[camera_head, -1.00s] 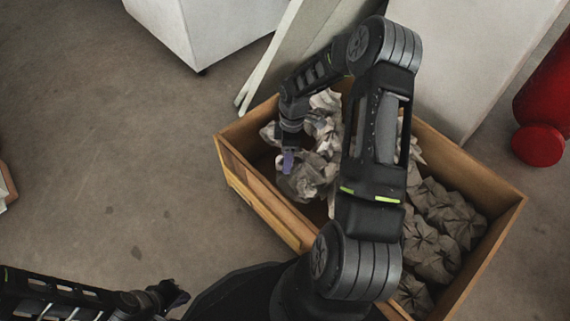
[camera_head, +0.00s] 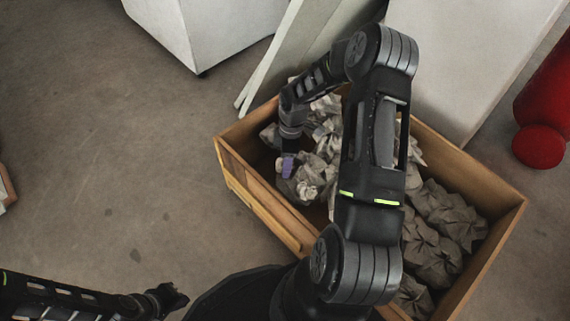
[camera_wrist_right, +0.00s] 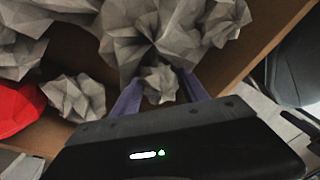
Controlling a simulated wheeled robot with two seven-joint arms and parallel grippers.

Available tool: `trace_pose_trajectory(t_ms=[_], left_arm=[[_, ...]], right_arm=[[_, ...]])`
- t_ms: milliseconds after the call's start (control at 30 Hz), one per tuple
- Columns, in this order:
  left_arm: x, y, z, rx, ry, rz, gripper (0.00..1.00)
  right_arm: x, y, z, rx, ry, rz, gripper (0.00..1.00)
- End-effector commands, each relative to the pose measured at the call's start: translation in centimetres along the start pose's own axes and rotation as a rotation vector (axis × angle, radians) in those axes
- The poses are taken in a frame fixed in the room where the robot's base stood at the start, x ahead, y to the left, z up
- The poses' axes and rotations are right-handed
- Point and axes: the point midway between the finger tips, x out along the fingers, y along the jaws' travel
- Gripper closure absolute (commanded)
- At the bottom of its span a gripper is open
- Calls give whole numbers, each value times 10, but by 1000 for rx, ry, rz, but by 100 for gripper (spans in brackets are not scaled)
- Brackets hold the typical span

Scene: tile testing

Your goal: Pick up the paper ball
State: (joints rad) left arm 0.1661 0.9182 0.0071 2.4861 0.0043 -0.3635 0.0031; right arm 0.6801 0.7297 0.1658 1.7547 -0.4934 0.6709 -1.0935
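Crumpled grey paper balls fill a wooden crate (camera_head: 258,204). My right arm reaches over the crate, and its gripper (camera_head: 287,166) is down among the balls at the left wall. In the right wrist view, the two purple fingers of this gripper (camera_wrist_right: 160,78) are spread apart. A small paper ball (camera_wrist_right: 160,84) sits between them, with narrow gaps seeming to show at its sides. A larger paper ball (camera_wrist_right: 155,32) lies just beyond the fingertips. My left gripper (camera_head: 172,297) is outside the crate at the lower left, small and dark; its fingers are hard to make out.
More paper balls (camera_head: 435,235) lie in the right part of the crate, partly behind my right arm. White panels (camera_head: 470,65) stand behind the crate, and a red cylinder (camera_head: 545,110) stands at the right.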

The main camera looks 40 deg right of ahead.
Motion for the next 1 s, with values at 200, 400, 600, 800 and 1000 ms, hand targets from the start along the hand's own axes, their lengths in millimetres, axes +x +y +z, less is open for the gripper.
trace_pose_trajectory(t_ms=[200,400,600,800,1000], left_arm=[[0,0,0,0,0,0,100],[0,0,0,0,0,0,100],[-1,0,0,0,0,0,100],[-8,4,2,2,-4,2,100],[-21,12,5,8,-13,6,100]], right_arm=[[0,0,0,0,0,0,74],[0,0,0,0,0,0,87],[-2,0,0,0,0,0,87],[-23,-2,-2,0,1,4,87],[-62,-8,-6,-1,1,4,87]])
